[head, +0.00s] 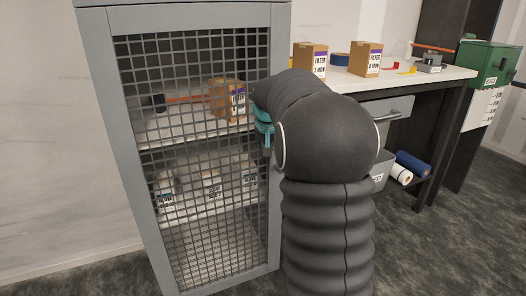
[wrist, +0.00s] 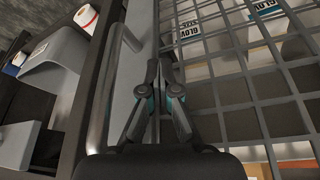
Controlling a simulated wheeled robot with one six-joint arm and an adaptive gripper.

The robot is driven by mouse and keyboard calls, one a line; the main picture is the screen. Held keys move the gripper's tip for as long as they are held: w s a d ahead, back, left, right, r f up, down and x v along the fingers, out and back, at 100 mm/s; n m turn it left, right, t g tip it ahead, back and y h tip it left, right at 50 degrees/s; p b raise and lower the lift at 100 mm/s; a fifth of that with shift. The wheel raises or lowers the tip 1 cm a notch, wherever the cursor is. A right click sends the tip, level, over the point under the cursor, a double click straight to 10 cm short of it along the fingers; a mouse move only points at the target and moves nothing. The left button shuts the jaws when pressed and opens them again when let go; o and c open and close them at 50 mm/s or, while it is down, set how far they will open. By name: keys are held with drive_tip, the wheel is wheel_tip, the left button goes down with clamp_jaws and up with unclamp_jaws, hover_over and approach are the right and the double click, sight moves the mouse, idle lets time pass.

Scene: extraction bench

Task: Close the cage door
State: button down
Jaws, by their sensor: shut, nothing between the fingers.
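The grey cage (head: 97,90) stands at the left in the head view, with a wire-mesh door (head: 190,130) across its front. The door looks about flush with the cage frame; I cannot tell whether a small gap is left. My gripper (head: 263,130) is at the door's right edge, at about mid-height, partly hidden by my arm. In the wrist view my gripper (wrist: 159,72) has its fingertips together and empty, in front of the door's frame strip beside the mesh (wrist: 235,75). A vertical bar handle (wrist: 107,85) is just left of the fingers. I cannot tell whether they touch the door.
Behind the mesh are shelves with a brown box (head: 226,99) and several labelled boxes. Right of the cage is a workbench (head: 435,80) with two filter boxes (head: 311,60) (head: 367,59) and a drawer. Blue and white rolls (head: 400,173) lie beneath. Dark carpet at the right is clear.

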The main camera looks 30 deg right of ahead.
drive_tip(key=shift+w+d+r, duration=0.1)
drive_tip(key=shift+w+r, duration=0.2)
drive_tip(key=shift+w, duration=0.25)
drive_tip(key=s+r, duration=0.8)
drive_tip(key=shift+s+a+r, duration=0.35)
drive_tip(key=shift+r, duration=0.05)
